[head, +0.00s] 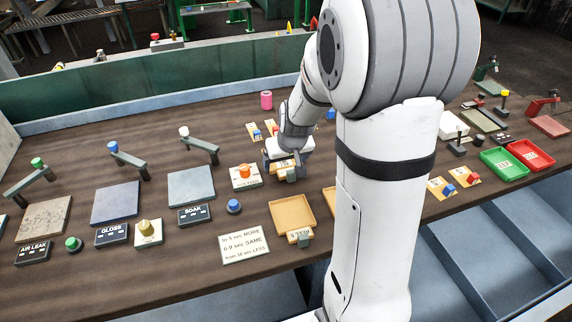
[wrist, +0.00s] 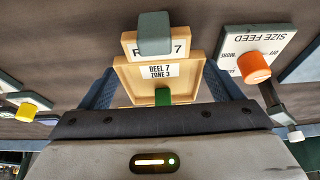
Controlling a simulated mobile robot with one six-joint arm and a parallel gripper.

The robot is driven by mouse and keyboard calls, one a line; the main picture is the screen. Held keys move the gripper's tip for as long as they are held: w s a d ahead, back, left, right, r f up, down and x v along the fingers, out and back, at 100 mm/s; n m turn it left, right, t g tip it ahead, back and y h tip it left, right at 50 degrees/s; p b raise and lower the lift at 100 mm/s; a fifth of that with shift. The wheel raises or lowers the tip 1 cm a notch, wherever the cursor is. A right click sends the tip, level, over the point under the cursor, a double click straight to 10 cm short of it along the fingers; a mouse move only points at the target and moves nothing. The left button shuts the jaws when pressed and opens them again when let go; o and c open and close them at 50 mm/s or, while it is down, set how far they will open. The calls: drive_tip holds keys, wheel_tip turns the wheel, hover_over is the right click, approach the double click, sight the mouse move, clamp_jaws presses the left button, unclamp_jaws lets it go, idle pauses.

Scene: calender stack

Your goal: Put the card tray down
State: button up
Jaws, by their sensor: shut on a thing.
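My gripper (head: 287,168) is over the far middle of the brown bench, just right of the SIZE FEED plate. In the wrist view its blue fingers (wrist: 160,88) stand on either side of a tan card tray, shut on it. The card tray (wrist: 122,76) has raised edges, a card reading REEL 7 ZONE 3 and a green block at its near edge. A grey block (wrist: 155,30) on a tan label plate ending in 7 shows just beyond it. In the head view the gripper mostly hides the held tray. I cannot tell whether the tray touches the bench.
The SIZE FEED plate (head: 244,184) with its orange knob is close to the gripper's left. A larger tan tray (head: 291,207) lies nearer; my arm partly hides another. A pink cylinder (head: 266,100) stands behind. Green (head: 504,164) and red (head: 530,153) trays lie at right.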

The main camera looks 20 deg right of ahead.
drive_tip(key=shift+f, duration=1)
drive_tip(key=shift+f, duration=0.2)
drive_tip(key=o, duration=0.9)
